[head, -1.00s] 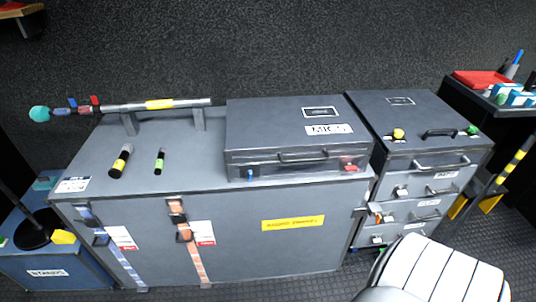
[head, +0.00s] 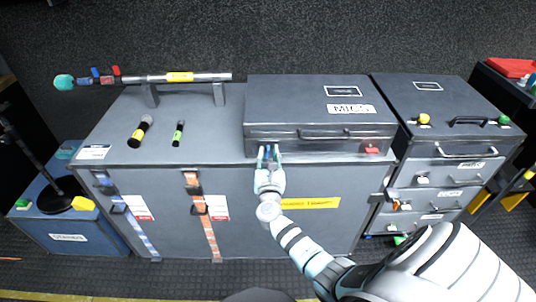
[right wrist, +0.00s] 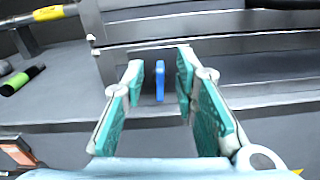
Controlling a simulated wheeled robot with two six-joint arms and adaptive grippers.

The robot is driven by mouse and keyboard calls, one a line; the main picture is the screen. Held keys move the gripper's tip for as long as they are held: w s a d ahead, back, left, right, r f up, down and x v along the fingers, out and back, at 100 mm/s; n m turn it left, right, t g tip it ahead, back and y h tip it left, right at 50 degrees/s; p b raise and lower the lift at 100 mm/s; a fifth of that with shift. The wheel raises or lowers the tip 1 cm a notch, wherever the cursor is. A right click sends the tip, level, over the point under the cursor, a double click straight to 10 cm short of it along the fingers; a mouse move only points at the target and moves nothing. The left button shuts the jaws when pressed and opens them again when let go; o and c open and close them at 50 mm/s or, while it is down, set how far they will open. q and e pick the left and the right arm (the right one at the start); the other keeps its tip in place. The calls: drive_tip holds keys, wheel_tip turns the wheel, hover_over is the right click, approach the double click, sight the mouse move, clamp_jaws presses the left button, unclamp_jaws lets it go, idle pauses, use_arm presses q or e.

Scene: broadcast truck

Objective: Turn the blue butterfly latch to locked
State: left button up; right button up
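The blue butterfly latch (right wrist: 160,80) is a small upright blue tab on the front of the grey MICS case, near its left end. In the head view the latch (head: 269,152) shows between the fingertips of my right gripper (head: 270,155). In the right wrist view my right gripper (right wrist: 160,85) is open, with teal finger pads on both sides of the latch and a gap on each side. The MICS case (head: 290,110) lies shut on the large grey trunk. My left gripper does not show.
A red latch (head: 372,150) is at the case's right end and a handle (head: 325,134) between. Two microphones (head: 140,131) and a pole (head: 200,77) on stands are left of the case. A drawer cabinet (head: 440,150) stands close on the right.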

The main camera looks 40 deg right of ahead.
drive_tip(key=shift+x, duration=0.9)
drive_tip(key=c, duration=0.6)
drive_tip(key=shift+r, duration=0.1)
clamp_jaws()
